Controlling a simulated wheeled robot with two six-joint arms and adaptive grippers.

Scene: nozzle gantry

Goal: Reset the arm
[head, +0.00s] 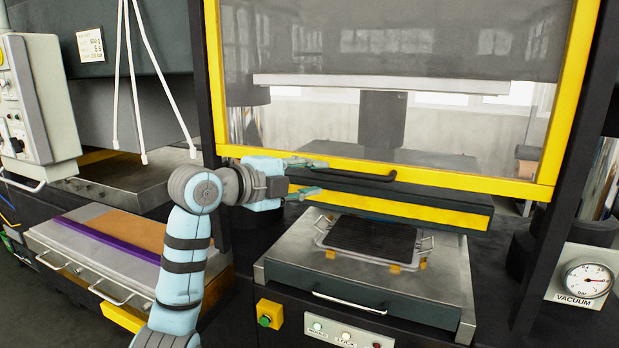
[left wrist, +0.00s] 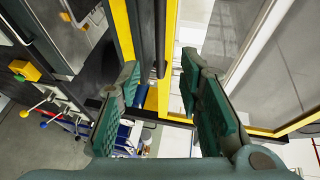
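My left arm comes in from the lower left of the head view and bends at the elbow toward the press. My left gripper (head: 326,178) is open, with its two green fingers apart, one above the other, at the yellow-framed guard door. My right arm and gripper are not in view.
The clear guard door (head: 400,160) hangs above a bed (head: 290,250) carrying a dark plate in a light frame (head: 370,238). A lower drawer (head: 90,225) with an orange-brown sheet stands left. White hanging rods (head: 130,80) are behind the arm. A vacuum gauge (head: 587,280) is at right.

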